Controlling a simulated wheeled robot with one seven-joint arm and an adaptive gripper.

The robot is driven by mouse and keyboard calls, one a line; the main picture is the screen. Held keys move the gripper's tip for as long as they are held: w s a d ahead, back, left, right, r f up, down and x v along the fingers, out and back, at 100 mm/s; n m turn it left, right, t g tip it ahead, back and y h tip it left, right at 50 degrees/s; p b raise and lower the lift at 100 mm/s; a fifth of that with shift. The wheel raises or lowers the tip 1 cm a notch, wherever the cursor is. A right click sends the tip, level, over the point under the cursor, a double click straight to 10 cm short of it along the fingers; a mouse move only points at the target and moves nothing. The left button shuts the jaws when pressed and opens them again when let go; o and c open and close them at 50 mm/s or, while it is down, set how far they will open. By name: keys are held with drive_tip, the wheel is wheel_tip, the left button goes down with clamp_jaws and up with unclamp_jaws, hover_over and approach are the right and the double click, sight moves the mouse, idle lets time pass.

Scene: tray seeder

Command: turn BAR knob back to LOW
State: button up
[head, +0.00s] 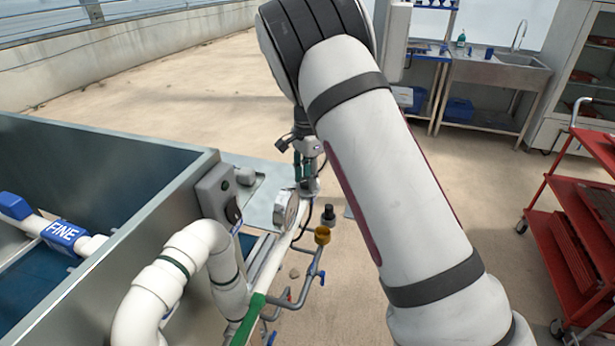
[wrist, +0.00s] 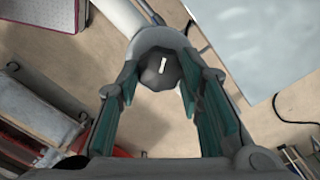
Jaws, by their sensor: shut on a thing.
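The dark faceted knob (wrist: 160,69) with a short white pointer line sits on a light round fitting in the wrist view. The pointer lies nearly along the picture's vertical, tipped slightly right at the top. My gripper (wrist: 158,80) has its two teal-padded fingers on either side of the knob and is shut on it. In the head view my gripper (head: 307,180) points down at the pipe fitting just behind a round gauge (head: 286,208). The knob is hidden there by the fingers. No BAR or LOW lettering is readable.
A brass-coloured cap (head: 322,235) and small blue-handled valves stand right of the gauge. A red trolley (head: 572,225) is far right. Open floor lies behind.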

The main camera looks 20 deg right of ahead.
drive_tip(key=n+b, duration=0.1)
drive_tip(key=n, duration=0.3)
drive_tip(key=shift+n+b, duration=0.4)
drive_tip(key=n+b, duration=0.1)
drive_tip(key=n, duration=0.4)
drive_tip(key=shift+w+b, duration=0.1)
drive_tip(key=shift+b, duration=0.3)
drive_tip(key=n+b, duration=0.1)
drive_tip(key=n, duration=0.8)
drive_tip(key=shift+a+n+b, duration=0.1)
drive_tip(key=shift+n+b, duration=0.25)
drive_tip(key=shift+n, duration=0.05)
drive_tip(key=o, duration=1.2)
drive_tip(key=shift+c, duration=0.2)
